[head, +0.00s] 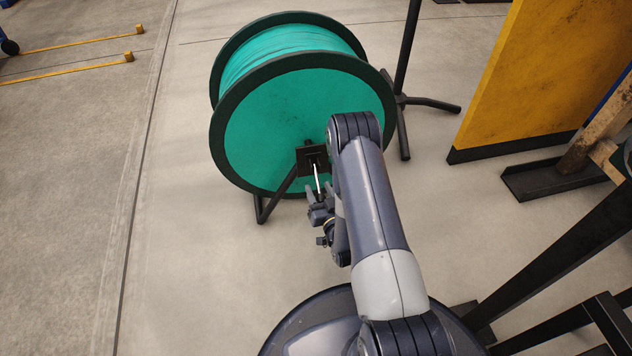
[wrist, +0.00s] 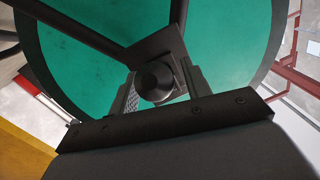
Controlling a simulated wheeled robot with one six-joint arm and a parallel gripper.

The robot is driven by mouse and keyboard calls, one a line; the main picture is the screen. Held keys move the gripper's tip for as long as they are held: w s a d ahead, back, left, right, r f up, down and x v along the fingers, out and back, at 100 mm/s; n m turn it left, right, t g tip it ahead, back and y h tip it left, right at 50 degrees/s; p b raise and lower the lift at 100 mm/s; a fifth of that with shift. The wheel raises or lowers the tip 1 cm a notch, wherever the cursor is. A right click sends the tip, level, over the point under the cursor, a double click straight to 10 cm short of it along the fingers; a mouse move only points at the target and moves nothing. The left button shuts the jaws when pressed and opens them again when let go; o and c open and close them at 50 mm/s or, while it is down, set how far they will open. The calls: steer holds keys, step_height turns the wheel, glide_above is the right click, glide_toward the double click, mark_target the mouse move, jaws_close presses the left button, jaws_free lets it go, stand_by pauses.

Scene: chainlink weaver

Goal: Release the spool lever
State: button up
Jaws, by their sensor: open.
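A large spool (head: 275,125) with green faces and dark rims stands on a black frame. The spool lever (head: 317,180) shows in the head view as a thin, light rod coming from a dark plate at the spool's hub. My gripper (head: 318,206) is at the lever's lower end, in front of the spool face. In the wrist view, a dark round knob (wrist: 155,82) lies between the open fingers of my gripper (wrist: 163,92), in front of the dark plate (wrist: 160,43). I cannot tell whether either finger touches it. My arm hides part of the spool's right side.
The frame's foot (head: 262,212) is at the lower left of the spool. A black stand leg (head: 432,103) is behind on the right. A yellow panel (head: 540,75) and dark beams (head: 565,245) fill the right side.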

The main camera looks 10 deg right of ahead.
steer(key=shift+w, duration=0.1)
jaws_close()
stand_by(0.6)
